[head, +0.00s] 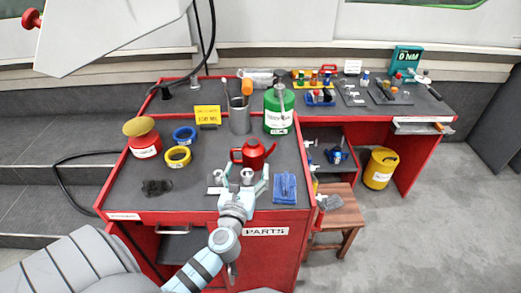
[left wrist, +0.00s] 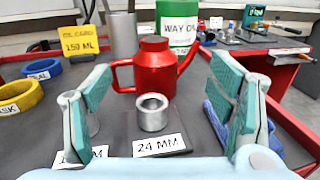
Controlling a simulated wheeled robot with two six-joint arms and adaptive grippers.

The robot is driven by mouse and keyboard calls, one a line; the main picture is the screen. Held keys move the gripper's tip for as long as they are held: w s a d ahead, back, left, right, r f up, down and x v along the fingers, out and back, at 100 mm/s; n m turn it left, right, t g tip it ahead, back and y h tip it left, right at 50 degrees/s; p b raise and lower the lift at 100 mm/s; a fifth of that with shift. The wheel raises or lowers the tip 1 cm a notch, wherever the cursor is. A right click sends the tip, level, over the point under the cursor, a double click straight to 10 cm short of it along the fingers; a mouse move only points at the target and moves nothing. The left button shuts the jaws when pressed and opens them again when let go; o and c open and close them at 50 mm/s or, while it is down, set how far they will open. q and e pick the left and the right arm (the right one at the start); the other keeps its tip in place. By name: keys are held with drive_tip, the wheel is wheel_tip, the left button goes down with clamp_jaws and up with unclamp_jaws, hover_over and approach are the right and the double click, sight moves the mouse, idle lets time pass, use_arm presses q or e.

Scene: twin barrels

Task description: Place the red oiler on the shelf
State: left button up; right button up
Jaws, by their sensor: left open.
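The red oiler (head: 253,153), a can with a side handle and a spout, stands upright on the dark bench top. In the left wrist view the oiler (left wrist: 155,66) is beyond the fingers, with its handle to the left and spout to the right. My left gripper (head: 247,180) is open and empty at the bench's front edge, pointing at the oiler. A short metal ring (left wrist: 152,112) with a 24 MM label stands between the fingers, in front of the oiler. An open shelf space (head: 322,150) shows right of the bench; I cannot tell whether it is the task's shelf. My right gripper is not in view.
A green WAY OIL can (head: 279,112) and a grey cylinder (head: 239,120) stand behind the oiler. Blue (head: 184,135) and yellow (head: 177,157) rings lie left. A wooden stool (head: 337,210) stands beside the bench.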

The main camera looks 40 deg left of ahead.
sight(252, 147)
use_arm(q)
drive_tip(key=x, duration=0.3)
drive_tip(key=a+x, duration=0.1)
drive_tip(key=x, duration=0.1)
drive_tip(key=shift+s+r+b, duration=0.2)
drive_tip(key=shift+r+b, duration=0.05)
drive_tip(key=shift+b, duration=0.05)
drive_tip(key=x, duration=0.2)
drive_tip(key=b+x, duration=0.1)
drive_tip(key=x, duration=0.3)
drive_tip(key=shift+w+f, duration=0.15)
drive_tip(key=shift+f, duration=0.15)
drive_tip(key=shift+c, duration=0.3)
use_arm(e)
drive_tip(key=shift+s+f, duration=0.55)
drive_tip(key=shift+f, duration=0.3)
use_arm(q)
drive_tip(key=shift+d, duration=0.15)
drive_tip(key=c, duration=1.6)
clamp_jaws()
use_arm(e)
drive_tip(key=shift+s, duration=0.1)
use_arm(q)
drive_tip(key=shift+s, duration=0.2)
